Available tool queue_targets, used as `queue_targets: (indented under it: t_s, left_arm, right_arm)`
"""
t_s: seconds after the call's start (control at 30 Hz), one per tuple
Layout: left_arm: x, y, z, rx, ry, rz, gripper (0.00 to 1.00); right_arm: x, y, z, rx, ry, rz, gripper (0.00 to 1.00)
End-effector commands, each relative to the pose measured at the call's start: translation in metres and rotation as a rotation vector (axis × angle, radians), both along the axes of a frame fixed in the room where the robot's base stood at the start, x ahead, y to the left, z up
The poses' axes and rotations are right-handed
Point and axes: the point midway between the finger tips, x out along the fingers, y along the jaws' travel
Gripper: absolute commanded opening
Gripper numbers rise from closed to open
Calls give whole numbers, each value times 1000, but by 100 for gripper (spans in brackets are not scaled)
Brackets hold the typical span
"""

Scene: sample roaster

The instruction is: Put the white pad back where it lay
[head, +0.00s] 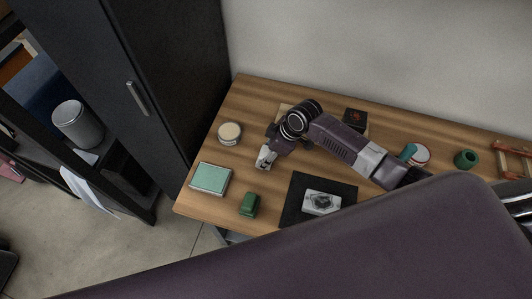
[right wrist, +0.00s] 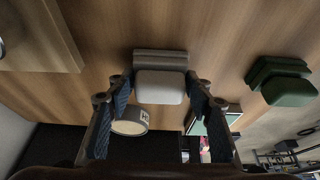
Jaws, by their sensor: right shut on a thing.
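The white pad (right wrist: 160,88) sits between the blue-lined fingers of my right gripper (right wrist: 160,100) in the right wrist view, with a grey part along its upper edge. In the head view my right gripper (head: 266,160) is shut on it above the left half of the wooden table, and the pad shows only as a small pale patch at the fingertips. The gripper stands between the round tin (head: 229,132) and the black mat (head: 290,212). I cannot tell how high the pad is above the wood. My left gripper is not in view.
A teal box (head: 210,178) and a green object (head: 250,205) lie near the front left edge. A grey-white box (head: 321,202) lies on the mat. A dark box (head: 354,117), a green cup (head: 466,158) and a wooden rack (head: 512,155) stand farther right.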

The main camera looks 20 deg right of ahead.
Motion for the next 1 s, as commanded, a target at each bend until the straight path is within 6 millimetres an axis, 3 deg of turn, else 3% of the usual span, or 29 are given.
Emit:
queue_targets:
  t_s: [0.27, 0.3, 0.43, 0.77, 1.0]
  left_arm:
    - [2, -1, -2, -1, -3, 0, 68]
    - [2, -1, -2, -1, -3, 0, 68]
    - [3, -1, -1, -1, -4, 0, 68]
    - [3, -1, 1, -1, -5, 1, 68]
    - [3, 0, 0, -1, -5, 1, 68]
  right_arm:
    - [0, 0, -3, 1, -1, 0, 28]
    - [0, 0, -3, 0, 0, 0, 49]
    - [0, 0, -3, 0, 0, 0, 64]
    - [0, 0, 1, 0, 0, 0, 65]
    - [-6, -10, 29, 0, -4, 0, 65]
